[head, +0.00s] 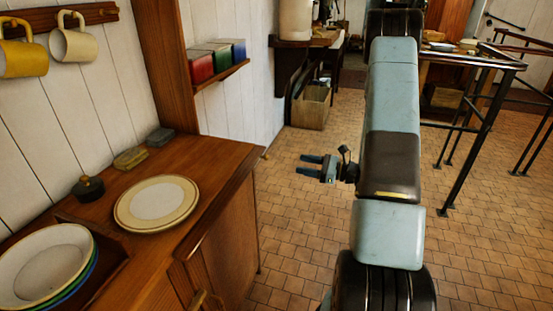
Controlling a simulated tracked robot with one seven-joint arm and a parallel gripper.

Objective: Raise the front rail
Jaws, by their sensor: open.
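My gripper (304,165) is open and empty. It points left over the tiled floor, in the gap between the wooden counter and the dark metal railing. A dark metal railing (490,62) with a top bar and posts stands at the right. The wooden counter (215,165) at the left has a front edge and a small wooden piece (203,300) low on its front, partly cut off by the frame. I cannot tell which part is the front rail, or whether it is up or down. My gripper touches none of these.
A cream plate (157,203), stacked bowls (45,265) and a dark lidded pot (88,188) are on the counter. Mugs (74,42) hang above. A shelf holds coloured boxes (215,60). A crate (311,106) stands farther back. The floor (300,230) around my gripper is clear.

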